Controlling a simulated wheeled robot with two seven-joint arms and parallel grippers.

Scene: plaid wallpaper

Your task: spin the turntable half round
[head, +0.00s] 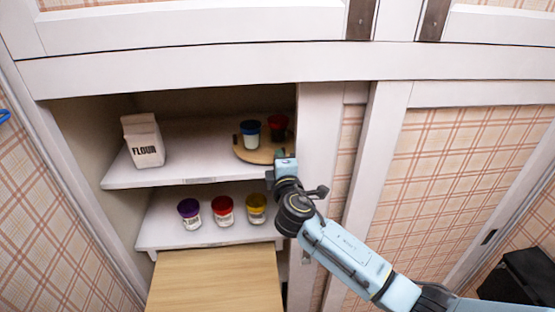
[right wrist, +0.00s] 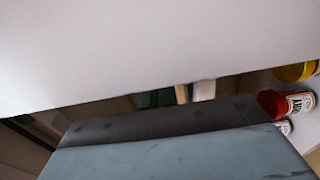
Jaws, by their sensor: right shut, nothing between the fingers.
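The turntable (head: 254,156) is a round wooden disc on the upper shelf of the open cabinet, at its right end. A jar with a blue lid (head: 250,134) and a jar with a red lid (head: 278,126) stand on it. A small dark piece shows at the disc's left edge. My right gripper (head: 281,160) is shut and empty at the disc's front right edge; I cannot tell whether it touches it. It hides part of the disc. In the right wrist view a pale board fills the top and the turntable is not seen. My left gripper is not in view.
A flour bag (head: 143,141) stands left on the upper shelf (head: 190,172). Jars with purple (head: 189,213), red (head: 223,210) and yellow (head: 256,208) lids stand on the lower shelf. A white door post (head: 318,140) borders the opening right. The upper shelf's middle is clear.

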